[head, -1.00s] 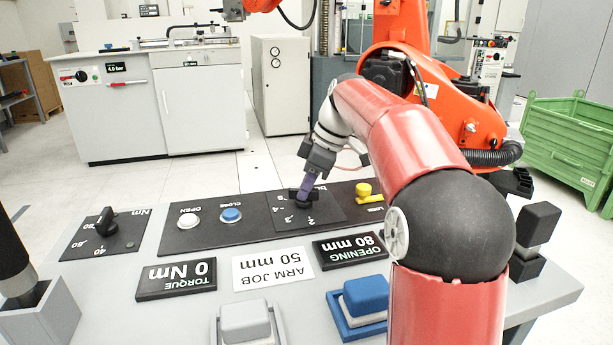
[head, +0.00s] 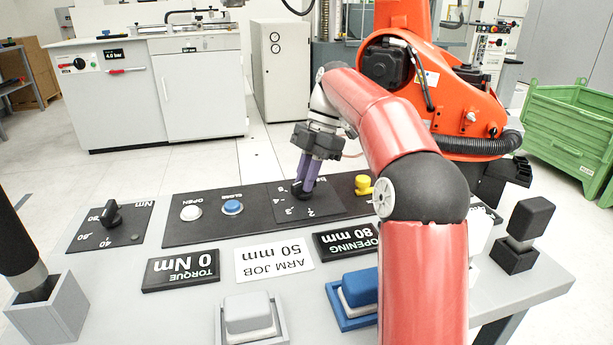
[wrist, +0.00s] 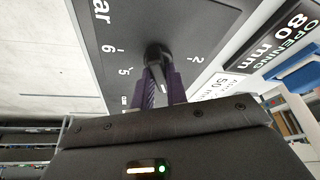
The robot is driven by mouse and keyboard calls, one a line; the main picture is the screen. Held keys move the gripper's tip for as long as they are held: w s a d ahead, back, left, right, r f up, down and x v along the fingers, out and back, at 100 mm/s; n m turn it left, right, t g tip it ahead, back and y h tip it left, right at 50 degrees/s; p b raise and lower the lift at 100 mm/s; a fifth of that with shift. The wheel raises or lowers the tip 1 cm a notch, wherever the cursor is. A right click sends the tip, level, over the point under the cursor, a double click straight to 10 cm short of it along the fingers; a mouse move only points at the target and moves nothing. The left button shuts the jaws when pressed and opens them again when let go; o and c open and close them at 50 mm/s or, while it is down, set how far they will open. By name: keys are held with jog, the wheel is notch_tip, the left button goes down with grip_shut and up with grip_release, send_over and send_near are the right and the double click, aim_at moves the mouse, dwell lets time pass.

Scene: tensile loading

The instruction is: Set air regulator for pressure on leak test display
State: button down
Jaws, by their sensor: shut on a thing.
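The air regulator is a black dial plate (head: 325,207) marked in bar, set in the dark panel, with a small black knob (head: 297,190). My gripper (head: 303,186) points down at this knob, and its two purple fingers are shut on it. In the wrist view the knob (wrist: 155,52) sits between the fingertips (wrist: 160,75), with the numbers 2, 5 and 6 readable around it. Part of the scale is hidden by my gripper. A small display (head: 113,54) on the white cabinet at the back left reads 4.0 bar.
The panel also has a white OPEN button (head: 191,213), a blue CLOSE button (head: 232,207) and a yellow knob (head: 363,184). A Nm dial (head: 110,215) stands left. Plates read 0 Nm (head: 181,269) and 80 mm (head: 346,241). An orange robot arm (head: 400,95) stands behind.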

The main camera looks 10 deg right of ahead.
jog(key=shift+n, duration=0.6)
jog(key=c, duration=1.4)
grip_release()
